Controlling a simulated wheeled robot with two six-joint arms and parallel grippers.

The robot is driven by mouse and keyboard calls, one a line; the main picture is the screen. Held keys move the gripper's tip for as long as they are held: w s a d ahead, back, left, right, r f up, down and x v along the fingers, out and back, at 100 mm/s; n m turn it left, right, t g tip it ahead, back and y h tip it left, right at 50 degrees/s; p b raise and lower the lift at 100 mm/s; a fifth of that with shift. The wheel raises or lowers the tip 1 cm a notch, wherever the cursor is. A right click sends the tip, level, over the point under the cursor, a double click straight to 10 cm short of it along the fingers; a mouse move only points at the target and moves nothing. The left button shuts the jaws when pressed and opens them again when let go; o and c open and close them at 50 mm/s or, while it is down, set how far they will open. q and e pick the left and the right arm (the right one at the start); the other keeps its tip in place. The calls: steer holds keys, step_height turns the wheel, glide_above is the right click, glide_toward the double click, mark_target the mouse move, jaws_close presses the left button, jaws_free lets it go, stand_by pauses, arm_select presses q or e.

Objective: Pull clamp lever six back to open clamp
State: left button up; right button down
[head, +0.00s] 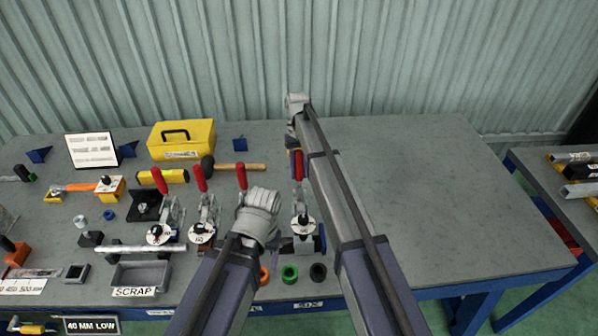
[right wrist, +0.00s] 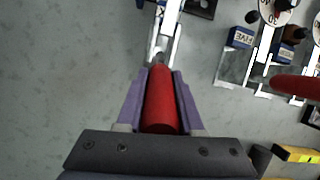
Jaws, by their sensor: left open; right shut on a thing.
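The red handle of clamp lever six (head: 298,165) stands up from its clamp above the SIX label in the head view. My right gripper (right wrist: 160,100) is shut on this red lever handle (right wrist: 160,92), with one purple finger on each side. The lever's metal arms run up from the handle in the right wrist view. In the head view my right arm reaches over from the right, and its fingers are mostly hidden at the handle. My left gripper (head: 270,240) is open beside clamp six, to its left; its fingers are mostly hidden by my own wrist.
Several similar red-handled clamps (head: 202,180) stand in a row to the left. A yellow case (head: 182,140) and a hammer (head: 238,166) lie behind them. A SCRAP tray (head: 140,274) sits at the front left. The bench (head: 430,190) is clear to the right.

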mark_target(298, 151)
steer(key=c, duration=0.5)
jaws_free()
steer(key=shift+c, duration=0.2)
steer(key=p+v, duration=0.7)
steer(key=shift+w+r, duration=0.15)
steer(key=shift+r, duration=0.25)
